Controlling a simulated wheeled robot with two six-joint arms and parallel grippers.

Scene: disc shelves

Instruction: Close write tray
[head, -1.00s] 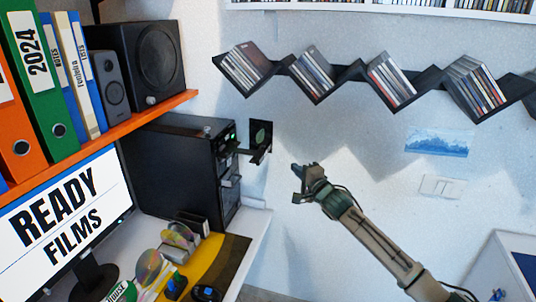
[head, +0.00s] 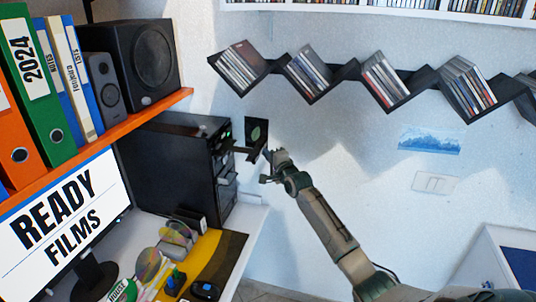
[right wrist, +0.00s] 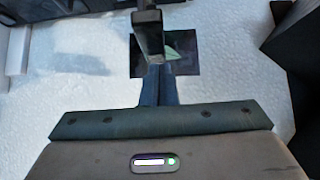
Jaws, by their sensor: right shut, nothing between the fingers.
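The black disc tower (head: 175,165) stands on the desk in the head view. A dark tray (head: 250,153) sticks out of its front to the right, near the top. I cannot read a label on it. My right gripper (head: 271,156) is just right of the tray's outer end, shut and empty. In the right wrist view its closed fingers (right wrist: 159,85) point away from the camera. A dark bar (right wrist: 149,32) stands just beyond the fingertips; I cannot tell whether they touch. My left gripper is not in view.
An orange shelf (head: 150,112) with binders and speakers is above the tower. A zigzag disc shelf (head: 345,75) hangs at upper right.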

